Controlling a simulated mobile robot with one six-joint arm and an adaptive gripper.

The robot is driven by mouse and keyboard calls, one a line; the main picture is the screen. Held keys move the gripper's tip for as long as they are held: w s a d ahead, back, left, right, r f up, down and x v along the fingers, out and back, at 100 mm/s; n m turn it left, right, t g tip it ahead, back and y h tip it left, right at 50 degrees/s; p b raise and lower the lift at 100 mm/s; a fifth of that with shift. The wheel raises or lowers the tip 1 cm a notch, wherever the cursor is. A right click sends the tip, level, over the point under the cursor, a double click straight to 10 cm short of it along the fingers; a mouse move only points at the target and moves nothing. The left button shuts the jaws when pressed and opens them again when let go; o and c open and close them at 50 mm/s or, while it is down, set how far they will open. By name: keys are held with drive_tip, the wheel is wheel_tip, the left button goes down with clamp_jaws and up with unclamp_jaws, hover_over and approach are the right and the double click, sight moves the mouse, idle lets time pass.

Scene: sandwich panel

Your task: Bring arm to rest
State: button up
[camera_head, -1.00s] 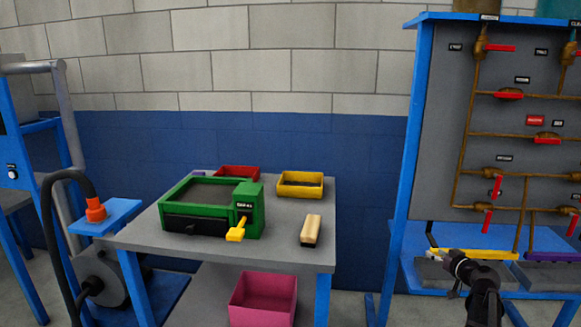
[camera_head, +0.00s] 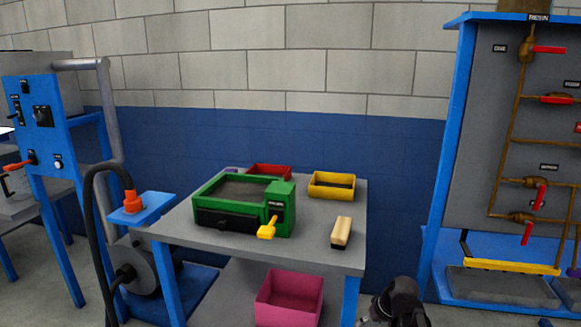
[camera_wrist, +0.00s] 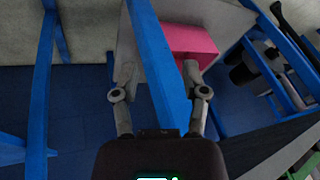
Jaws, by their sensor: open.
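My gripper (camera_wrist: 158,76) is open in the wrist view, its two fingers apart with nothing held between them. A blue table leg (camera_wrist: 160,70) shows behind the gap between the fingers; I cannot tell how far off it is. In the head view my arm (camera_head: 398,305) shows only as a dark part at the bottom edge, right of the grey table (camera_head: 290,252). The fingertips are not clear in that view.
The table holds a green machine (camera_head: 230,222) with a yellow handle, a yellow bin (camera_head: 332,192), a red bin (camera_head: 268,171) and a brush (camera_head: 341,232). A pink bin (camera_head: 290,300) sits below. A blue-framed pipe panel (camera_head: 470,150) stands right, a control cabinet (camera_head: 50,130) left.

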drive_tip(key=s+a+f+m+g+h, duration=0.1)
drive_tip(key=s+a+f+g+h, duration=0.15)
drive_tip(key=s+a, duration=0.4)
wheel_tip(320, 180, up, 28)
drive_tip(key=s+d+p, duration=0.1)
drive_tip(key=p, duration=2.6)
drive_tip(key=shift+s+d+g+h, duration=0.2)
drive_tip(key=shift+g+h, duration=0.15)
drive_tip(key=shift+h, duration=0.1)
